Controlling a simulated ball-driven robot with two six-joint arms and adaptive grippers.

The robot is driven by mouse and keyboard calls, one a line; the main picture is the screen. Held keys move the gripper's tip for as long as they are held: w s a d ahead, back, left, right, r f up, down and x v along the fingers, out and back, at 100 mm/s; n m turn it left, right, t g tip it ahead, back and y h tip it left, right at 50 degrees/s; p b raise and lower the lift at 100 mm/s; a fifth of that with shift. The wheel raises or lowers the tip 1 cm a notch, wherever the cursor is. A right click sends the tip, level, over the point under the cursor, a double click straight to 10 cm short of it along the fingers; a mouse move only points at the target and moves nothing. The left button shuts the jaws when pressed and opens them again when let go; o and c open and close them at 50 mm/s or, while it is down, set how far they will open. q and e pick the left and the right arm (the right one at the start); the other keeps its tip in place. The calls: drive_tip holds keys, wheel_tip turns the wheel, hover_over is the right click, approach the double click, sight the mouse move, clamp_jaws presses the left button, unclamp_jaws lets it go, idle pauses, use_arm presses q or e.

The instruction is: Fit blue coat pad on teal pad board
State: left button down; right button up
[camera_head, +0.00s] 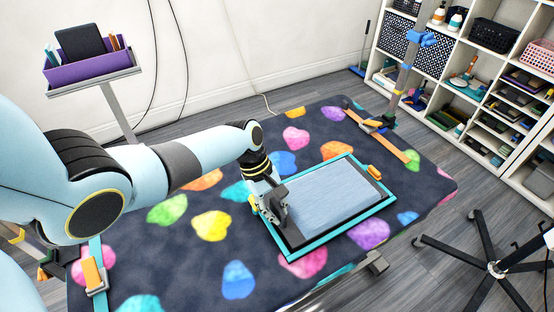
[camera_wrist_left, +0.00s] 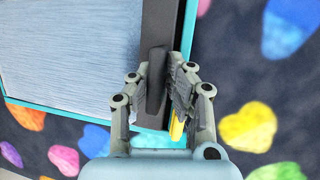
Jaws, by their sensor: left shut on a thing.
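The blue coat pad (camera_head: 325,200) is a light blue, brushed rectangle with dark end strips. It lies over the teal pad board (camera_head: 345,232), whose teal rim shows around it; I cannot tell whether it is fully seated. My left gripper (camera_head: 277,212) is at the pad's left end. In the left wrist view the pad (camera_wrist_left: 75,45) is at upper left, and my left gripper (camera_wrist_left: 165,90) is shut on its dark upright grip (camera_wrist_left: 156,75). A yellow piece (camera_wrist_left: 177,127) shows beside the fingers, partly hidden.
The board lies on a dark grooming table (camera_head: 240,285) with colourful heart shapes. An orange clip (camera_head: 374,172) is at the board's right end. A post (camera_head: 405,75) stands at the table's far end. A purple bin (camera_head: 88,65) stands back left.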

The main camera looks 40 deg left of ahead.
use_arm(q)
drive_tip(key=shift+f, duration=0.25)
drive_tip(key=c, duration=1.2)
unclamp_jaws()
drive_tip(key=shift+s, duration=0.1)
drive_tip(key=shift+a, duration=0.1)
drive_tip(key=v, duration=1.2)
drive_tip(key=shift+s+f, duration=0.1)
